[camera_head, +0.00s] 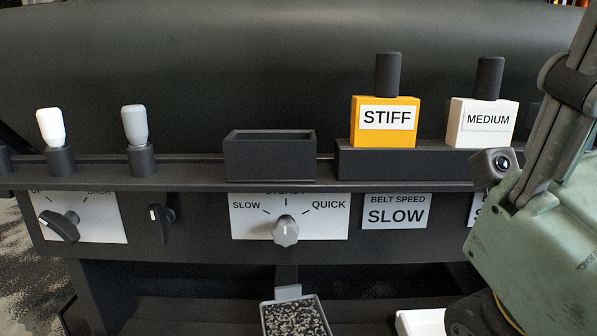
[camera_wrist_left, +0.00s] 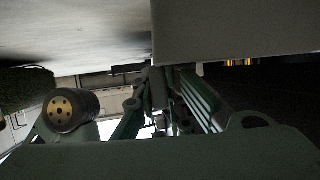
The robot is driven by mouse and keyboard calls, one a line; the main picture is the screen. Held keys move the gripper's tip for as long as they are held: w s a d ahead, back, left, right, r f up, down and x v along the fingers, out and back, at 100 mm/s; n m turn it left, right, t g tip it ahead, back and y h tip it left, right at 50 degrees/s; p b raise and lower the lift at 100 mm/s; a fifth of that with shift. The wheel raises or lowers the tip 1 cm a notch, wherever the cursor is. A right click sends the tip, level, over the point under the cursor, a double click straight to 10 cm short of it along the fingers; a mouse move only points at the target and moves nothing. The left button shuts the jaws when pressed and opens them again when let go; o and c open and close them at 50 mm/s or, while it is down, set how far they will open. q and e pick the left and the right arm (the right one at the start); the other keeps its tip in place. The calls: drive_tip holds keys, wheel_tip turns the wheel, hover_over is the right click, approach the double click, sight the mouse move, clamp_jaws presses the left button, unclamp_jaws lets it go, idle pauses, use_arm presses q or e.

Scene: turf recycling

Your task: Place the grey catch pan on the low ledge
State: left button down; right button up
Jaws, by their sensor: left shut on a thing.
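A grey pan (camera_head: 269,319) filled with speckled granules is at the bottom of the head view, cut off by the frame edge. A light grey block (camera_head: 288,292) adjoins its far side. In the left wrist view, a large flat grey surface (camera_wrist_left: 240,28), apparently the pan, is close above my left gripper (camera_wrist_left: 158,90). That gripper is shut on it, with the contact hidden. A dark low ledge (camera_head: 190,312) runs under the control panel. My right gripper (camera_head: 568,90) is at the right of the head view, its fingertips out of frame.
A white tray (camera_head: 421,322) is at the lower right. Above the panel, a shelf (camera_head: 85,178) carries an empty dark box (camera_head: 268,160), an orange STIFF block (camera_head: 384,133) and a white MEDIUM block (camera_head: 470,136). A grey knob (camera_head: 286,231) sticks out above the pan.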

use_arm(q)
drive_tip(key=c, duration=1.7)
unclamp_jaws()
drive_tip(key=shift+f, duration=0.1)
drive_tip(key=shift+c, duration=0.2)
drive_tip(key=shift+o, duration=0.3)
drive_tip(key=shift+o, duration=1.4)
drive_tip(key=v, duration=1.2)
drive_tip(key=shift+s+a+f, duration=0.1)
